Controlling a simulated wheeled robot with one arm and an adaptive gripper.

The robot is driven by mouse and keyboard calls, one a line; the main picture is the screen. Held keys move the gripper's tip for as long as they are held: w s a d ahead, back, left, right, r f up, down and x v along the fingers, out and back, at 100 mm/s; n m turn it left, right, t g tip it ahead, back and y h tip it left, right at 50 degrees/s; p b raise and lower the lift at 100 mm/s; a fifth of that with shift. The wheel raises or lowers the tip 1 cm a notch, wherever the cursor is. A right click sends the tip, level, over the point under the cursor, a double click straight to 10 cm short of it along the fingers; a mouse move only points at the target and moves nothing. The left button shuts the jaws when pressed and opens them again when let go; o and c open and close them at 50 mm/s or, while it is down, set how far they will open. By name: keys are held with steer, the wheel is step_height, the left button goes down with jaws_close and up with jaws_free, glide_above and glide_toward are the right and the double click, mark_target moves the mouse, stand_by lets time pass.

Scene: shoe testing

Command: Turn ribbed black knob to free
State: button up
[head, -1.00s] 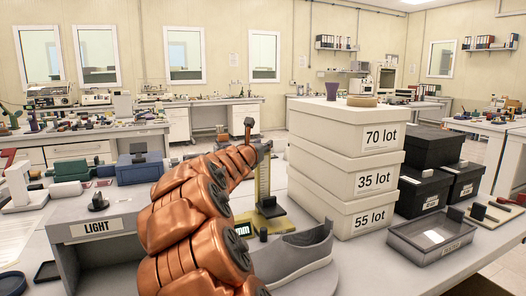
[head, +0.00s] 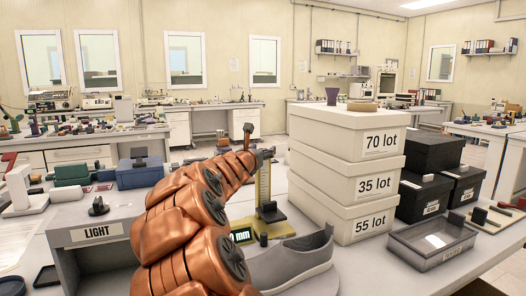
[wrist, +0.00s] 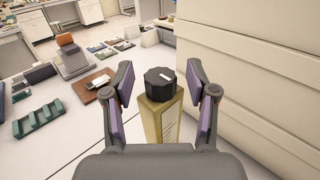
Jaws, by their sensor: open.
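The ribbed black knob (wrist: 160,82) sits on top of a yellowish post (wrist: 158,118) in the wrist view, with a small pale mark on its top. My gripper (wrist: 159,77) is open, with one finger on each side of the knob and a visible gap at both sides. In the head view the yellowish post with a scale (head: 263,185) stands on the bench behind my copper-coloured arm. My gripper (head: 264,153) is small there, at the post's top, and I cannot make out the knob.
Stacked white boxes (head: 341,154) stand close to the right of the post. A grey shoe (head: 293,262) lies in front of it. A grey box labelled LIGHT (head: 97,232) with its own black knob (head: 98,206) is at left.

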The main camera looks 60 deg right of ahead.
steer(key=v, duration=1.1)
steer(key=shift+a, duration=0.1)
stand_by(0.4)
